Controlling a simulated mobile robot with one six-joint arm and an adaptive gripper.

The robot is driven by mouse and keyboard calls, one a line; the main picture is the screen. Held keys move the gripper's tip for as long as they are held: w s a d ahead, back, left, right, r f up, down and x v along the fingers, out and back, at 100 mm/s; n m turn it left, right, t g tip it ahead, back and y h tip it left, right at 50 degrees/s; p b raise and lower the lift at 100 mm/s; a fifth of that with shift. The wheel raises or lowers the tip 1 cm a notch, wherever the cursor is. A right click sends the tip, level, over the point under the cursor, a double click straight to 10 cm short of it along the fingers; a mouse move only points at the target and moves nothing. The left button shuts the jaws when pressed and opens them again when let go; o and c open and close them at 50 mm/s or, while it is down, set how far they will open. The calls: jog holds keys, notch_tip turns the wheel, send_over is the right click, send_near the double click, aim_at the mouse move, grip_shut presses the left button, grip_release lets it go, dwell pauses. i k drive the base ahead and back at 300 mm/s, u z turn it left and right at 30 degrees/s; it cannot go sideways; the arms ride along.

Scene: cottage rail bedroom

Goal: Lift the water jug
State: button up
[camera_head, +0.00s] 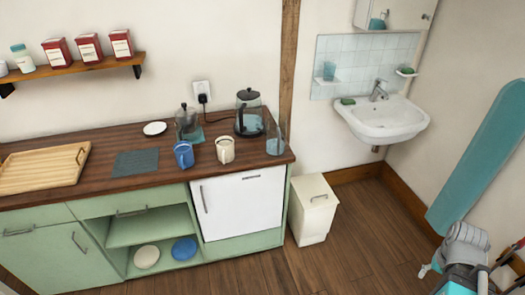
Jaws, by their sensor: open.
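A clear glass jug (275,142), which I take for the water jug, stands upright on the right end of the dark wooden counter (110,189), near its edge. A part of my grey arm with light-blue caps (467,246) shows at the lower right, well away from the jug. I cannot make out my gripper's fingers in this view. Nothing touches the jug.
A black-lidded glass kettle (248,113) stands left of and behind the jug. A cream mug (225,150), blue mug (183,155) and coffee press (187,122) stand further left. A white bin (313,210) stands beside the counter. Floor (350,245) before it is open.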

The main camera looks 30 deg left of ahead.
aim_at(277, 121)
jog(key=u, duration=0.05)
jog(key=k, duration=0.45)
jog(key=u, duration=0.1)
jog(key=i, duration=0.15)
jog(key=u, duration=1.5)
jog(key=i, duration=0.9)
jog(key=z, duration=0.2)
jog(key=k, duration=0.15)
jog(key=u, duration=0.05)
